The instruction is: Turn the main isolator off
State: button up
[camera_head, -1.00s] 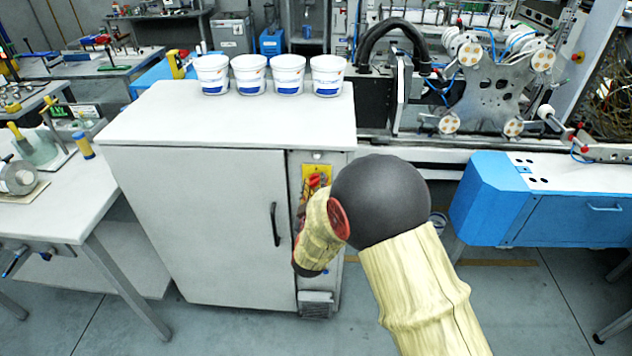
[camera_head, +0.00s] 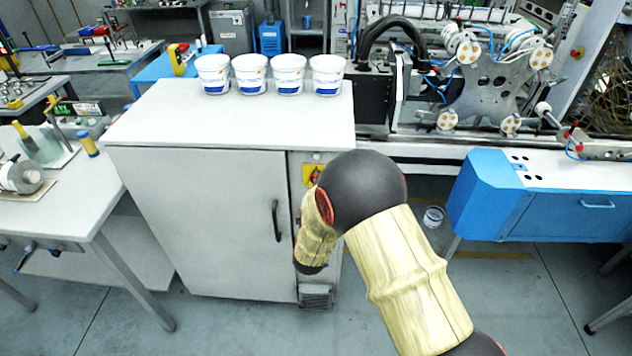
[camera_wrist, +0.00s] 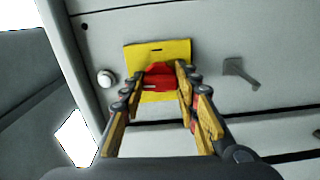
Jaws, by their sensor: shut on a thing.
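The main isolator is a red handle (camera_wrist: 161,78) on a yellow plate (camera_wrist: 177,50), on a grey cabinet face, in the wrist view. My gripper (camera_wrist: 160,80) has one finger at each side of the red handle and is shut on it. The fingers cover part of the handle's sides, and its exact angle is hard to tell. In the head view only a corner of the yellow plate (camera_head: 312,174) shows.
The cabinet (camera_head: 200,220) has a dark door handle (camera_head: 276,220) left of my arm. Several white tubs (camera_head: 288,75) stand on its top. A blue machine housing (camera_head: 490,200) is at the right, with open floor in front. A round button (camera_wrist: 105,78) sits beside the yellow plate.

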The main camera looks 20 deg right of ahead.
jog(key=shift+n, duration=0.5)
jog(key=o, duration=1.2)
jog(key=shift+c, duration=0.2)
jog(key=v, duration=1.2)
